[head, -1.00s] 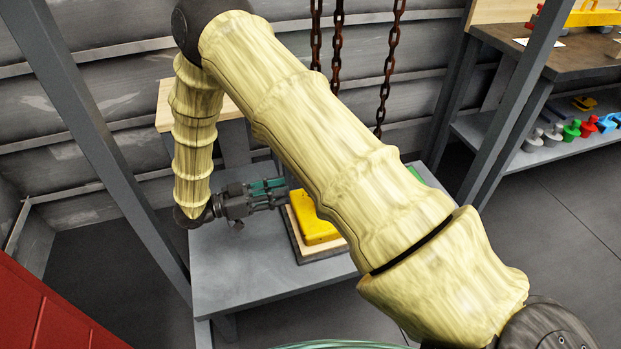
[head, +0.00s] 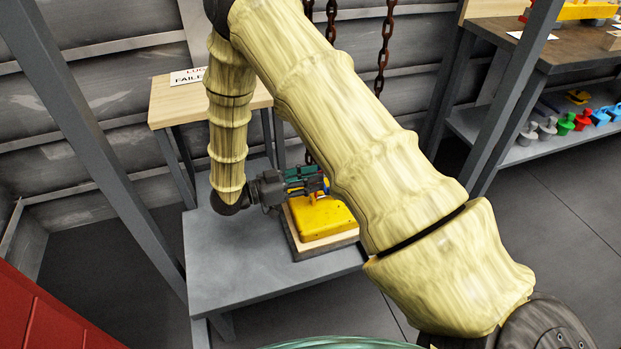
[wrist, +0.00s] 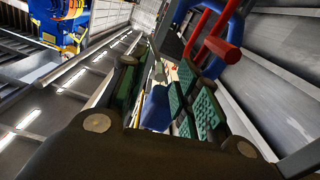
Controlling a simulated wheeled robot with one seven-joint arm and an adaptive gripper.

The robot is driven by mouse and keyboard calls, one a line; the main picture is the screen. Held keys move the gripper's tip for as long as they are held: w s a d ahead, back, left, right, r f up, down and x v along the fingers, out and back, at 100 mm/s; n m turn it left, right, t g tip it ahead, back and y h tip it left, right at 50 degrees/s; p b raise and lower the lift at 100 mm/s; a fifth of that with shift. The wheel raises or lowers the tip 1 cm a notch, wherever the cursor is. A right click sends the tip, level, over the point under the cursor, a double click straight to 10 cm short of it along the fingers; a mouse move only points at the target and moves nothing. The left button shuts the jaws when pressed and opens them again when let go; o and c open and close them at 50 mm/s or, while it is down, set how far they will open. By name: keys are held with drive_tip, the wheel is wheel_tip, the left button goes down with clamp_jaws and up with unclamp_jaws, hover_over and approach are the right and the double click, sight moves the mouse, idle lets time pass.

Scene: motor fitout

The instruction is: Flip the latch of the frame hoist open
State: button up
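The frame hoist shows as grey posts (head: 75,120) with rusty chains (head: 385,50) hanging in the head view. My gripper (head: 318,181) is above the yellow block-like part on the low table, pointing right. A small blue and red piece shows at its fingertips, partly behind my arm. In the wrist view, my gripper's green-padded fingers (wrist: 155,98) stand apart, with a blue piece (wrist: 157,108) in view between them; contact cannot be told. Red and blue bars (wrist: 215,42) lie just beyond the right finger. Which piece is the latch is unclear.
The yellow part (head: 322,217) rests on a wooden block on the grey table (head: 235,275). A wooden stand (head: 165,105) with a sign is behind. A shelf (head: 520,150) with coloured parts is at right, a red surface (head: 40,315) at lower left.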

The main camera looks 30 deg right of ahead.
clamp_jaws()
drive_tip(key=shift+r+p, duration=0.1)
drive_tip(key=shift+p, duration=0.2)
wheel_tip(320, 180, up, 4)
drive_tip(key=n+p, duration=1.6)
drive_tip(key=shift+s+a, duration=0.1)
drive_tip(key=shift+s, duration=0.05)
idle(0.4)
unclamp_jaws()
